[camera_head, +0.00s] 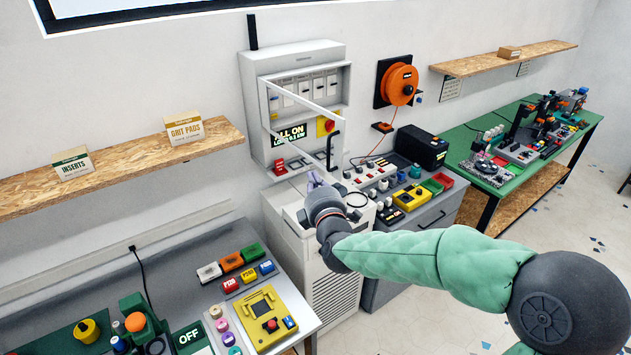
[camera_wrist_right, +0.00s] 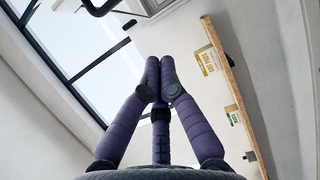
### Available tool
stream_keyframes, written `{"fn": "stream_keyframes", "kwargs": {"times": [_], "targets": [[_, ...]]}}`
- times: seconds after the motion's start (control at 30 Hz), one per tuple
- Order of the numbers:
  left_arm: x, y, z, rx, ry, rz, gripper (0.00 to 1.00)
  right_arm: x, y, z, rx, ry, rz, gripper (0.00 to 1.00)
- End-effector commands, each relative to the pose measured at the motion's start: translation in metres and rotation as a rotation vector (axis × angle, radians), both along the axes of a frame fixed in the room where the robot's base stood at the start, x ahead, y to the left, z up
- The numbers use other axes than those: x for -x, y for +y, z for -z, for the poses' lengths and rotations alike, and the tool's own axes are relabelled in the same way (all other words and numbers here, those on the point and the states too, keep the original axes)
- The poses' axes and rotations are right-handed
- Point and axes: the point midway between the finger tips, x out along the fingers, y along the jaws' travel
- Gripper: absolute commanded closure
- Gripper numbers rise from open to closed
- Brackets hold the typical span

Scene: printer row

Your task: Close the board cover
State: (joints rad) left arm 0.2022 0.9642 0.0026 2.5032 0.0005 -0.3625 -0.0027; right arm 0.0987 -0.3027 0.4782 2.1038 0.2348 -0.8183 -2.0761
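The grey-white board (camera_head: 296,62) is mounted on the wall, with a row of switches inside. Its cover (camera_head: 305,101), a white frame with a see-through middle, stands open, swung out from the board's left side. A black upright handle (camera_head: 335,146) is at its free edge. My right gripper (camera_head: 315,181) is just below the handle in the head view. In the right wrist view its purple fingers (camera_wrist_right: 160,70) are together with nothing visible between them. A dark curved bar, probably the handle (camera_wrist_right: 100,9), shows at the top there. My left gripper is out of view.
A white cabinet (camera_head: 337,290) stands below the board. A counter to its right holds a yellow box (camera_head: 411,198) and other small devices. An orange reel (camera_head: 399,84) hangs on the wall. A wooden shelf (camera_head: 120,171) with boxes is at the left.

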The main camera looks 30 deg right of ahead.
Motion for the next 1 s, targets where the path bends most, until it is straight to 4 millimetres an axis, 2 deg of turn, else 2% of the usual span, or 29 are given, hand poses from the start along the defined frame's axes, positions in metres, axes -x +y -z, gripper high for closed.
{"fn": "stream_keyframes", "kwargs": {"times": [0.4,0.5,0.7,1.0], "targets": [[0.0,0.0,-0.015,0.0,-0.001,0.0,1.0,-0.062,-0.018,0.0,-0.002,0.003,-0.001,1.0],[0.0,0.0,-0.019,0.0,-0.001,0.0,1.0,-0.061,-0.034,-0.001,-0.001,0.001,0.004,1.0],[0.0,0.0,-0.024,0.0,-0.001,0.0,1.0,-0.06,-0.053,0.0,-0.001,0.001,0.001,1.0],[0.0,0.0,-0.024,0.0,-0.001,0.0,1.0,-0.06,-0.058,0.001,-0.002,-0.001,-0.001,1.0]]}}
